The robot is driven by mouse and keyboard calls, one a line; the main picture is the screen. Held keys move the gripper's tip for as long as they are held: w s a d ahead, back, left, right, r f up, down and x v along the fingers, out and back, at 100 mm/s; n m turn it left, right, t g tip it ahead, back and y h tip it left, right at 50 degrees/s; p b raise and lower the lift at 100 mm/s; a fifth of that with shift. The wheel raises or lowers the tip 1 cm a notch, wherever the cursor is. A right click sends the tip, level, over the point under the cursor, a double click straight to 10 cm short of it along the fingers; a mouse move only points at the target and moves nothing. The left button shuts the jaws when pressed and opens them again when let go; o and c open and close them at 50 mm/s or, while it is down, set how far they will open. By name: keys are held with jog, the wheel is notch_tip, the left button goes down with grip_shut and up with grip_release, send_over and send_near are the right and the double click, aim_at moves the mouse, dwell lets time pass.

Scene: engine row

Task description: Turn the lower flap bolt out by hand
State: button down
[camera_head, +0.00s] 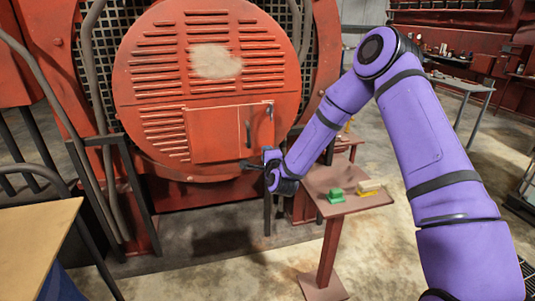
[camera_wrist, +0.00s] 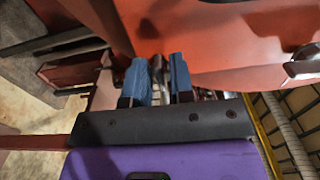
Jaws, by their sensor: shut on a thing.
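The flap (camera_head: 215,135) is a red rectangular panel, low on the round louvred red cover (camera_head: 160,85), with a dark upright handle (camera_head: 248,133) near its right edge. My gripper (camera_head: 246,164) is at the flap's lower right edge, coming from the right. In the wrist view my gripper (camera_wrist: 160,68) has two blue fingers close together beside the red surface (camera_wrist: 220,45). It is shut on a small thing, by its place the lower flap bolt.
Grey pipes and rails stand left of the cover. A wooden tabletop (camera_head: 30,235) is at the front left. Concrete floor is clear in front.

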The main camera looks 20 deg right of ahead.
jog(key=n, duration=0.4)
jog(key=shift+w+f+n, duration=0.1)
jog(key=shift+f+n, duration=0.1)
jog(key=shift+n, duration=0.1)
jog(key=n, duration=0.4)
jog(key=shift+d+f+n, duration=0.2)
jog(key=shift+n, duration=0.1)
jog(key=n, duration=0.5)
jog(key=shift+d+f, duration=0.2)
jog(key=shift+d, duration=0.1)
jog(key=shift+d+n, duration=0.15)
jog(key=shift+n, duration=0.85)
jog(key=shift+d+n, duration=0.15)
jog(key=shift+n, duration=0.85)
jog(key=shift+f, duration=0.1)
jog(key=c, duration=1.3)
grip_release()
jog(key=shift+o, duration=0.2)
jog(key=shift+f, duration=0.1)
